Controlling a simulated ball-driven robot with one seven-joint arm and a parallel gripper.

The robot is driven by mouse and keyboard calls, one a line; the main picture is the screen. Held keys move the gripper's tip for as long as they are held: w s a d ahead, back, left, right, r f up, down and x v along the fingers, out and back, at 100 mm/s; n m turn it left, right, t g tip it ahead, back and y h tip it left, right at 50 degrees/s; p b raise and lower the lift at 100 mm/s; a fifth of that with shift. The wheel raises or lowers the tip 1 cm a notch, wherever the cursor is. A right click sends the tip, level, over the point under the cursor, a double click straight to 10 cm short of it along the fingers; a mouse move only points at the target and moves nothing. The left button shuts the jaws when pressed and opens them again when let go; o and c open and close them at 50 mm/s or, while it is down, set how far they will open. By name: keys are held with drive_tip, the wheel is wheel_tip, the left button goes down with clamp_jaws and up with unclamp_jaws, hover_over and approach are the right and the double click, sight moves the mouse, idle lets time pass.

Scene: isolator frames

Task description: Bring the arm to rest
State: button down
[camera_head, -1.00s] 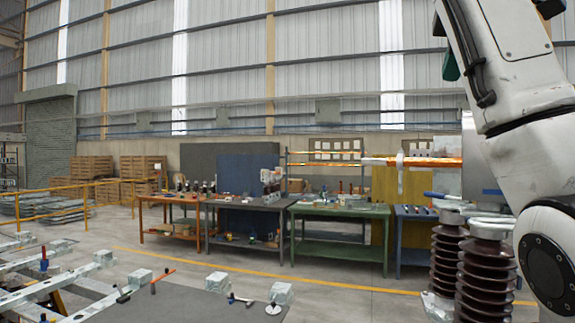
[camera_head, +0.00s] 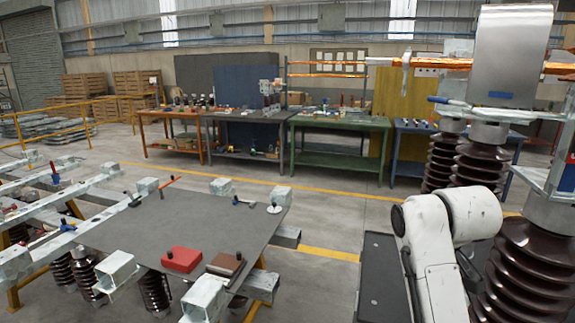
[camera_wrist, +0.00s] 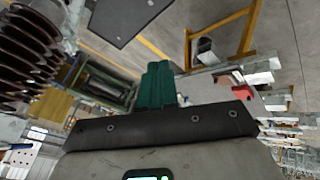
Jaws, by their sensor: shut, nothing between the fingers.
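My gripper (camera_wrist: 158,88) shows in the wrist view as green fingers lying close together, shut and empty. They point out over the floor and the steel frame. In the head view my white arm is folded low at the right, in front of the insulators, and the gripper itself is hidden there. Nothing touches the fingers in the wrist view.
Brown ribbed insulators (camera_head: 480,160) stand close to the arm at the right, below a metal box (camera_head: 512,55). Open floor (camera_head: 325,215) lies between.

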drive_tip(key=s+f+m+g+b, duration=0.1)
drive_tip(key=s+f+m+g, duration=0.25)
drive_tip(key=s+f, duration=1.8)
drive_tip(key=s+f+m+g, duration=0.1)
drive_tip(key=s+f, duration=0.4)
drive_tip(key=s, duration=0.5)
drive_tip(key=s+d+f+m+g+b, duration=0.1)
drive_tip(key=s+f+m, duration=0.2)
drive_tip(key=s, duration=0.8)
drive_tip(key=shift+d+f+m, duration=0.25)
drive_tip(key=shift+f+m, duration=0.1)
drive_tip(key=shift+f, duration=0.55)
